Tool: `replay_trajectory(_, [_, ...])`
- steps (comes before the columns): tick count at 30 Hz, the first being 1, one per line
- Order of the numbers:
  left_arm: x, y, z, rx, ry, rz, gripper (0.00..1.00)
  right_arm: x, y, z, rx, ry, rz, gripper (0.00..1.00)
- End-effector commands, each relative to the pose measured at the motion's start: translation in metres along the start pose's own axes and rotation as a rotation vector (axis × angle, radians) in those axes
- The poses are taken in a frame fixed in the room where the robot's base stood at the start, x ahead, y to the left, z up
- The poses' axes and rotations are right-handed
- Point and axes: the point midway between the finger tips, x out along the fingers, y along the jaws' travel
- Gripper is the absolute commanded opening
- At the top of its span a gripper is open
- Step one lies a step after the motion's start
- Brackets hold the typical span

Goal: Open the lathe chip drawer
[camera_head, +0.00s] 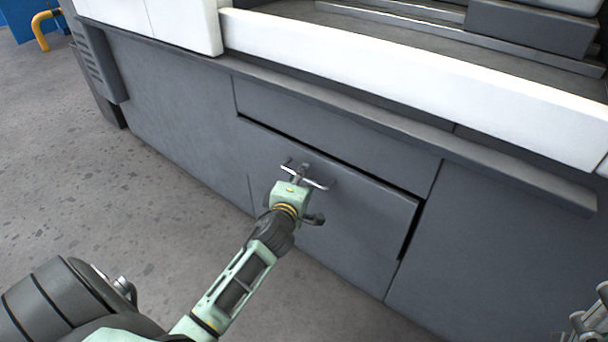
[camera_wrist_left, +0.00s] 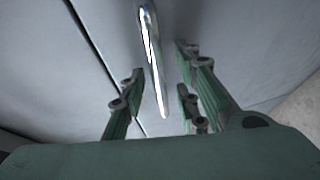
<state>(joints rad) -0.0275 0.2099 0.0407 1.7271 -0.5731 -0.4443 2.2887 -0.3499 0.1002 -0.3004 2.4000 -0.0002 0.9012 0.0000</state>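The chip drawer (camera_head: 365,225) is a grey panel low in the lathe's front. A dark gap runs along its top and right edges; I cannot tell whether it stands slightly out. Its silver bar handle (camera_head: 322,184) is partly hidden by my left gripper (camera_head: 298,174). In the left wrist view, the handle (camera_wrist_left: 153,65) lies between the spread green fingers of the left gripper (camera_wrist_left: 160,95), with space visible on both sides. That gripper is open. My right gripper (camera_head: 590,322) shows only in part at the lower right corner, and its finger state is unclear.
The grey lathe base (camera_head: 170,100) extends on both sides of the drawer. A ledge (camera_head: 400,125) juts out above it, under white covers (camera_head: 400,70). The concrete floor (camera_head: 130,210) in front looks clear. A yellow pipe (camera_head: 40,30) stands at the far upper left.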

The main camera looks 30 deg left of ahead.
Motion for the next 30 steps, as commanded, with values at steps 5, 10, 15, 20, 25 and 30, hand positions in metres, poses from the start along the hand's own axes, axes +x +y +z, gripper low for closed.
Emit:
replay_trajectory(5, [0.0000, 0.0001, -0.0001, 0.000, 0.000, 0.000, 0.24, 0.0002, -0.0001, 0.0000, 0.000, 0.000, 0.000, 0.56])
replay_trajectory(10, [0.0000, 0.0001, 0.0000, 0.000, 0.000, 0.000, 0.09, 0.0001, -0.0001, 0.0002, 0.000, -0.001, 0.000, 0.56])
replay_trajectory(15, [0.0001, 0.0001, 0.0000, 0.001, 0.000, 0.000, 0.00, 0.0001, -0.0001, 0.0003, 0.001, -0.001, 0.000, 0.56])
replay_trajectory(20, [0.0001, 0.0001, 0.0000, 0.001, 0.000, 0.000, 0.00, 0.0001, -0.0001, 0.0003, 0.000, -0.001, 0.000, 0.56])
replay_trajectory(25, [0.0001, 0.0001, 0.0000, 0.002, 0.000, 0.000, 0.00, 0.0001, 0.0000, 0.0003, 0.000, -0.002, 0.000, 0.56])
replay_trajectory(30, [0.0000, 0.0000, 0.0000, 0.003, 0.000, 0.000, 0.00, 0.0003, 0.0000, 0.0004, 0.000, -0.002, 0.000, 0.56])
